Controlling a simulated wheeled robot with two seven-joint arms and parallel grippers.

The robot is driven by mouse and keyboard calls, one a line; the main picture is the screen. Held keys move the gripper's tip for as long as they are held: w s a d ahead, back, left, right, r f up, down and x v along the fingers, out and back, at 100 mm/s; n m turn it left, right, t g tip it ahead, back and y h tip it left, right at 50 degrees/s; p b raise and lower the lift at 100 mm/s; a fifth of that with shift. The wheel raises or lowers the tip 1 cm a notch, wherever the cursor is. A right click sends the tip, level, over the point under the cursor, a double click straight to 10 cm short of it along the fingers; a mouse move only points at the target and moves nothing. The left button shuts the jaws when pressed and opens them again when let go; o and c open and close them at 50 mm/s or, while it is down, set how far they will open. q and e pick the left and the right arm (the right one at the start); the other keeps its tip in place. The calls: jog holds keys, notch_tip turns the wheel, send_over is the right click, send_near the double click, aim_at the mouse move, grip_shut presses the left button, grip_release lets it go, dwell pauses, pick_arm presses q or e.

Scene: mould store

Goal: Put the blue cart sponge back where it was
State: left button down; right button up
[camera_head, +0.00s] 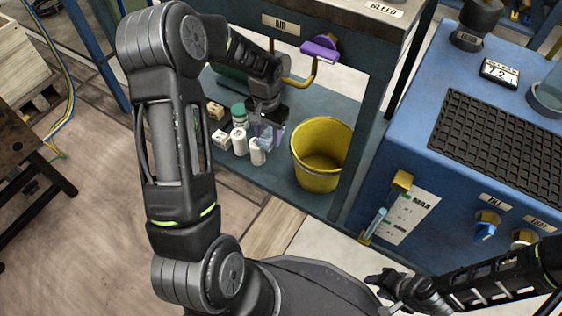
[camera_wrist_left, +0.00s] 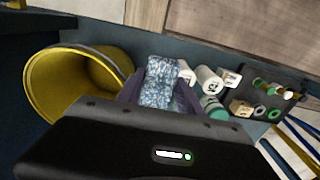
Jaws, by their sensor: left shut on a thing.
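My left gripper (camera_head: 268,128) reaches down onto the lower shelf of the blue frame. It is shut on the blue cart sponge, a mottled blue-white block. The sponge (camera_wrist_left: 158,82) stands up between the purple fingers in the left wrist view. In the head view only a small pale blue part of the sponge (camera_head: 272,139) shows below the gripper. I cannot tell whether its underside touches the shelf (camera_head: 285,187). My right gripper (camera_head: 390,284) is at the lower right, far from the sponge; its jaw opening is unclear.
A yellow bucket (camera_head: 320,155) stands close to the right of the left gripper. White bottles (camera_head: 257,151), a teal-capped bottle (camera_head: 239,113) and small boxes (camera_head: 220,138) crowd its left side. A frame post (camera_head: 362,130) and yellow pipe (camera_head: 308,78) are nearby.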

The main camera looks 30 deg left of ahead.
dwell(0.3)
pick_arm(q)
jog(key=b, duration=0.6)
send_over(270, 174)
notch_tip(270, 174, down, 13)
jog(key=shift+d+f, duration=0.1)
jog(key=shift+f, duration=0.1)
jog(key=shift+f, duration=0.1)
notch_tip(270, 174, down, 4)
jog(key=shift+s+f+b, duration=0.1)
jog(key=shift+f+b, duration=0.1)
jog(key=shift+b, duration=0.7)
jog(key=shift+f, duration=0.1)
jog(key=c, duration=1.1)
grip_release()
jog(key=shift+o, duration=0.2)
